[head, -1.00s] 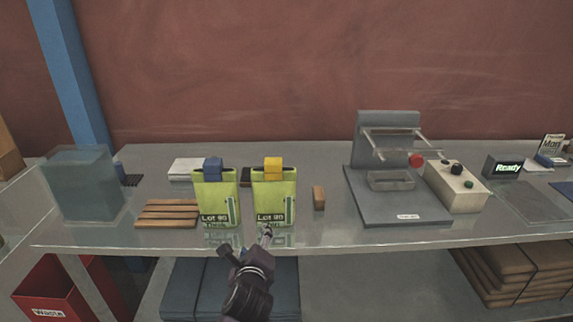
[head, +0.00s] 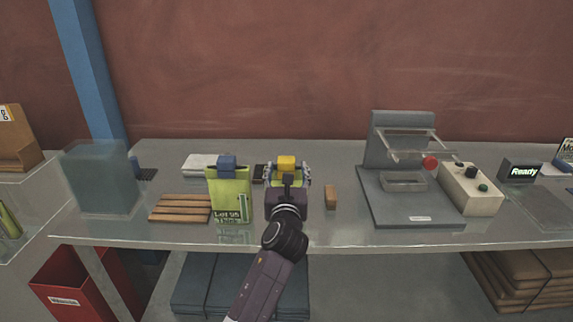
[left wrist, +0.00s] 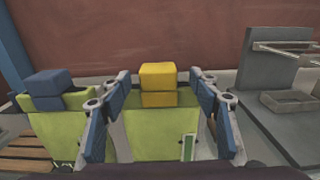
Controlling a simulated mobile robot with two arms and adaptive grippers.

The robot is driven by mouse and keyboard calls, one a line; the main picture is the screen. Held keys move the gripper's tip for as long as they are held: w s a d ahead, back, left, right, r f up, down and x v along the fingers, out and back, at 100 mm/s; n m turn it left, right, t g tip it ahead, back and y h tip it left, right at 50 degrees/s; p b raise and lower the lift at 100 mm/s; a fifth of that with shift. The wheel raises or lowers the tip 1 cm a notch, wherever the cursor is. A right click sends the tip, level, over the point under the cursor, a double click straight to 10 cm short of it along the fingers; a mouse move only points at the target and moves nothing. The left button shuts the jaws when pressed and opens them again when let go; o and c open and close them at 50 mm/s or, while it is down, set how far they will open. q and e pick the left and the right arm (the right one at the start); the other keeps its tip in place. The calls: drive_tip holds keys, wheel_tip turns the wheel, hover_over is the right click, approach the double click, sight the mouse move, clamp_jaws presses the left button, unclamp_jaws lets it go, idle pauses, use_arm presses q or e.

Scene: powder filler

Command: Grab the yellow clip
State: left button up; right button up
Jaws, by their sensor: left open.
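The yellow clip (head: 286,163) sits on the top edge of a green pouch that stands upright on the table. In the left wrist view the yellow clip (left wrist: 158,83) is in the middle, with the green pouch (left wrist: 150,135) below it. My left gripper (head: 287,172) is open, with one finger on each side of the clip. In the left wrist view the gripper (left wrist: 160,92) shows visible gaps between its blue finger pads and the clip. The arm and gripper hide most of the pouch in the head view. My right gripper is not in view.
A second green pouch (head: 229,191) with a blue clip (head: 227,162) stands close on the left. A wooden slatted rack (head: 180,208) lies farther left. A small brown block (head: 330,196) and a grey machine (head: 385,205) are on the right. A red bin (head: 75,285) is below.

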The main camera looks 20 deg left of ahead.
sight(286, 167)
use_arm(q)
drive_tip(key=shift+x, duration=2)
drive_tip(key=shift+f, duration=0.1)
drive_tip(key=shift+s+a, duration=0.1)
drive_tip(key=c, duration=1.1)
